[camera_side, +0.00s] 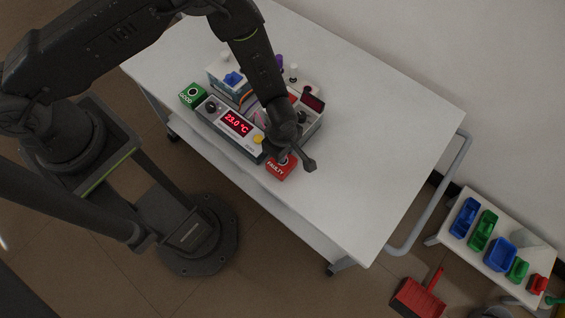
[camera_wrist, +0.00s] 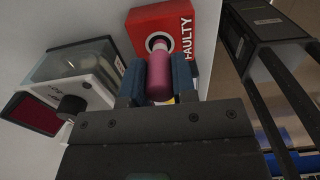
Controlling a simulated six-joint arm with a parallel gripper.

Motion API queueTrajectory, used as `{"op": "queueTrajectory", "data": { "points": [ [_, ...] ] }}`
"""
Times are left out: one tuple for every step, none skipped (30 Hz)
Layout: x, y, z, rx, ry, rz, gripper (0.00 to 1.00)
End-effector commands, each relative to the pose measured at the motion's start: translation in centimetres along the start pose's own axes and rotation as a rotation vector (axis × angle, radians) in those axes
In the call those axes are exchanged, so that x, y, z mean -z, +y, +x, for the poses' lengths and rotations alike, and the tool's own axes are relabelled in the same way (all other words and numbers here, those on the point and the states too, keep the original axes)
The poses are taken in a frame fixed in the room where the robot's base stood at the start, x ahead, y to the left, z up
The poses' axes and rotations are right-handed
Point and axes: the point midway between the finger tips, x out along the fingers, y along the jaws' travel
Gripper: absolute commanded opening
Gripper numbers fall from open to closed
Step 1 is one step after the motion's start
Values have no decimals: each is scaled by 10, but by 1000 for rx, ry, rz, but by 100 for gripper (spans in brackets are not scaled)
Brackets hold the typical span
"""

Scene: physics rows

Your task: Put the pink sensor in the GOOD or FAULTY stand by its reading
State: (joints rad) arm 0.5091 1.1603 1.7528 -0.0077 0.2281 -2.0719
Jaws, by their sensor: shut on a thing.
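My gripper (camera_wrist: 158,78) is shut on the pink sensor (camera_wrist: 159,80), a pink cylinder between its two blue-grey fingers in the wrist view. The sensor's far end lines up with the white-ringed hole of the red FAULTY stand (camera_wrist: 172,26); I cannot tell whether it is in the hole or above it. In the side view the gripper hides the sensor, over the FAULTY stand (camera_side: 281,168). The green GOOD stand (camera_side: 193,96) is at the other end of the meter (camera_side: 212,108), its hole dark. The meter's red display (camera_side: 237,122) reads 23.0 °C.
Behind the meter are a box with a blue part (camera_side: 233,78), a purple-topped item (camera_side: 279,62) and a dark-screened device (camera_side: 313,102). The right of the white table (camera_side: 390,130) is clear. A low side table with coloured bins (camera_side: 483,230) stands lower right.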

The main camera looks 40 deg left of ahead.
Motion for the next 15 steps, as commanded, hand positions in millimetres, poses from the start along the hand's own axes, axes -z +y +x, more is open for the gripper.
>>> {"op": "queueTrajectory", "data": {
  "points": [
    [0, 0, 1, 0, 0, 0, 2],
    [0, 0, 2, 0, 0, 0, 2],
    [0, 0, 2, -1, 0, 0, 2],
    [0, 0, 2, -1, 0, 0, 2],
    [0, 0, 2, -1, 0, 0, 2],
    [0, 0, 2, -1, 0, 0, 2],
    [0, 0, 2, -1, 0, 0, 2],
    [0, 0, 2, -1, 0, 0, 27],
    [0, 0, 2, -1, 0, 0, 31],
    [0, 0, 2, -1, 0, 0, 34],
    [0, 0, 2, -1, 0, 0, 37],
    [0, 0, 2, -1, 0, 0, 41],
    [0, 0, 2, -1, 0, 0, 44],
    [0, 0, 2, -1, 0, 0, 46],
    [0, 0, 2, -1, 0, 0, 50]
  ]
}}
